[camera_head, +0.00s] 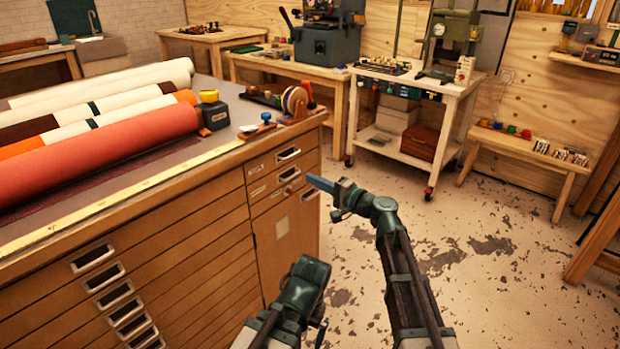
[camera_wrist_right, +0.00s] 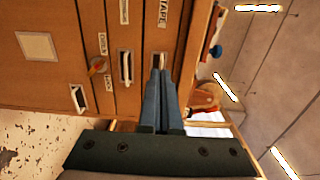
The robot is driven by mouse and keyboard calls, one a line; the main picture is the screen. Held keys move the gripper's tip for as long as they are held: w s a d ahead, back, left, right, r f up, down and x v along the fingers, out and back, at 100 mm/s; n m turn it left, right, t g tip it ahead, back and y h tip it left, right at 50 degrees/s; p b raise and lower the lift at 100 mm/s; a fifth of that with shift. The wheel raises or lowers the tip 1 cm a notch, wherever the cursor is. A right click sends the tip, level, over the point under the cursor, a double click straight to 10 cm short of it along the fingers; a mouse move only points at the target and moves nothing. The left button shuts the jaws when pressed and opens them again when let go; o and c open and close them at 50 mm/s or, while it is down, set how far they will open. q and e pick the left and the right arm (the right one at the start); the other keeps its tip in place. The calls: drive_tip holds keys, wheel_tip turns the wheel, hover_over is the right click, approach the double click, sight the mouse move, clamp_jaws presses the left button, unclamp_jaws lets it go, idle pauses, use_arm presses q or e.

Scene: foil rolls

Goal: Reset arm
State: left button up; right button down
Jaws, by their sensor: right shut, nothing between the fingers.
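My right gripper (camera_head: 318,183) is shut and empty, in front of the small-drawer end of the wooden cabinet (camera_head: 195,215). In the right wrist view its blue fingers (camera_wrist_right: 160,85) lie together. They overlap the lower part of the handle of the drawer labelled TAPE (camera_wrist_right: 160,20); I cannot tell whether they touch it.
Rolls of material, including a red roll (camera_head: 110,145), lie on the cabinet top at left. A tape dispenser (camera_head: 295,103) and a yellow-black tool (camera_head: 212,108) are near its corner. A white cart (camera_head: 425,85) stands behind. The floor at right (camera_head: 500,260) is clear.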

drive_tip(key=s+d+f+n+g+h, duration=0.3)
drive_tip(key=s+f, duration=0.4)
drive_tip(key=s+d+f+n+g+h, duration=0.3)
drive_tip(key=s+f, duration=0.4)
drive_tip(key=f, duration=0.1)
drive_tip(key=s+d+f+n+g+h, duration=0.1)
drive_tip(key=s+d+f+g+h, duration=0.2)
drive_tip(key=s+d, duration=0.45)
drive_tip(key=s+d+f+g+h, duration=0.1)
drive_tip(key=s+d+f+h, duration=0.3)
drive_tip(key=s+d+h, duration=0.3)
drive_tip(key=s+a+r+n+p, duration=0.1)
drive_tip(key=s+a+n, duration=0.35)
drive_tip(key=a, duration=0.55)
wheel_tip(320, 180, up, 25)
drive_tip(key=p, duration=2.5)
drive_tip(key=shift+d+r+g, duration=0.15)
drive_tip(key=shift+d+g, duration=0.2)
drive_tip(key=shift+g, duration=0.05)
drive_tip(key=shift+m, duration=0.25)
